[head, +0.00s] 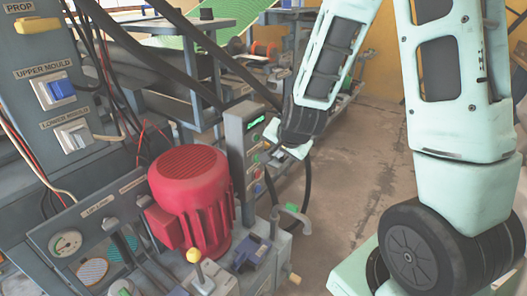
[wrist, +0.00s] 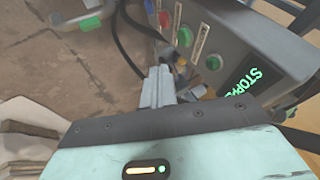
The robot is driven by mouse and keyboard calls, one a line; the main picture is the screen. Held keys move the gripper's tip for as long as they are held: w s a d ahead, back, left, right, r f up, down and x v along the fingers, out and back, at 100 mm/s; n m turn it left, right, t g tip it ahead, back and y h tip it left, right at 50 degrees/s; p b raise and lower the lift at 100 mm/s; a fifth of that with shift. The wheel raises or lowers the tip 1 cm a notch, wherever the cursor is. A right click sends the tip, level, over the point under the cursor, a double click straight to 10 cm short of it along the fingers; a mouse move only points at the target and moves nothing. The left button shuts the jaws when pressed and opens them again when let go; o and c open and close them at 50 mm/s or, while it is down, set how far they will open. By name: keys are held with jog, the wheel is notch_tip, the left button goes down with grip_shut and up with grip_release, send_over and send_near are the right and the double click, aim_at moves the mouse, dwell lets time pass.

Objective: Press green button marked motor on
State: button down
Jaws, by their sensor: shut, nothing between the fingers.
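A grey control post (head: 238,135) stands in the middle of the head view, with a lit green display (head: 257,122) at its top. In the wrist view the display (wrist: 245,88) reads "STOP...", partly cut off. Beside it are a green button (wrist: 214,62), a second green button (wrist: 185,37), a red button (wrist: 164,18) and a blue one (wrist: 149,6). Their labels are too small to read, so I cannot tell which is marked motor on. My gripper (wrist: 158,73) is shut and empty, its fingertips close to the panel beside the green buttons; contact cannot be told.
A red motor (head: 190,195) stands left of the post. A yellow-knobbed lever (head: 196,262) and a gauge panel (head: 75,240) are in front. A grey handle with a green tag (head: 292,210) juts out right of the post. Bare floor (head: 345,170) lies to the right.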

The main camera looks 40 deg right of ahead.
jog(key=w+f, duration=0.4)
jog(key=w, duration=0.2)
jog(key=shift+w+a+f, duration=0.15)
jog(key=shift+w+f, duration=0.1)
jog(key=shift+w, duration=0.15)
